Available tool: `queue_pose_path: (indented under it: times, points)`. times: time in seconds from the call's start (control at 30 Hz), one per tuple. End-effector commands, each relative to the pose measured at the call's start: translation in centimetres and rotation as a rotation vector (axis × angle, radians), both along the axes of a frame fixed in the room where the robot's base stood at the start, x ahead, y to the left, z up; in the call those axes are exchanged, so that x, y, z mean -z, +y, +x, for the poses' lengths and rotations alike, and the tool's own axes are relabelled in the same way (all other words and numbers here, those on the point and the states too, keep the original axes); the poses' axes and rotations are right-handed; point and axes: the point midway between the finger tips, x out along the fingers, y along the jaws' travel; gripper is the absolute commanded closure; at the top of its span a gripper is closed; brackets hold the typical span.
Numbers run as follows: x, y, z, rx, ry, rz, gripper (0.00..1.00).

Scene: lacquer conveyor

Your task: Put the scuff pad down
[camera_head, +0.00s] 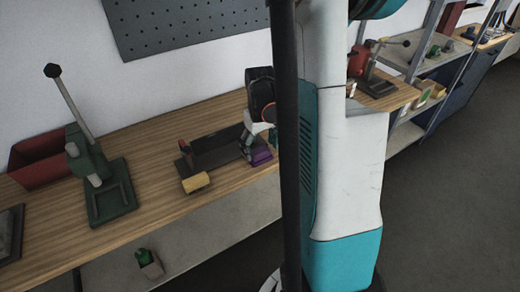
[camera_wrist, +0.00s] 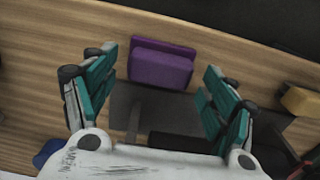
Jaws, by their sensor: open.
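The purple scuff pad (camera_wrist: 161,66) lies on the wooden bench top, beside a dark flat plate, in the wrist view. It also shows in the head view (camera_head: 262,155), just below my gripper (camera_head: 259,139). In the wrist view my gripper (camera_wrist: 160,72) is open, with one teal finger to each side of the pad. Gaps show between the pad and both fingers, so it is not gripped. My arm and a dark post hide part of the bench to the right in the head view.
A dark fixture (camera_head: 215,152) sits left of the pad, with a yellow block (camera_head: 196,183) at its front. Farther left stand a green lever press (camera_head: 105,190) and a red bin (camera_head: 40,158). Bare bench (camera_head: 150,215) lies between the press and the yellow block.

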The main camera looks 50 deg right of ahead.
Motion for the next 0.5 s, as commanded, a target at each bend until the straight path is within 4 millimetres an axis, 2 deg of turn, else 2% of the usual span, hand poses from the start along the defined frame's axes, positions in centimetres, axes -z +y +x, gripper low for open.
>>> queue_pose_path:
  times: [0.03, 0.2, 0.4, 0.5]
  points:
    - [-1.4, 0.0, -0.1, 0.0, 0.0, 0.0, 0.22]
    - [-5.1, 0.0, -0.1, 0.0, 0.0, 0.0, 0.22]
    - [-8.5, 0.0, -0.1, 0.0, 0.0, 0.0, 0.22]
    - [-9.5, 0.0, 0.0, 0.0, 0.0, 0.0, 0.22]
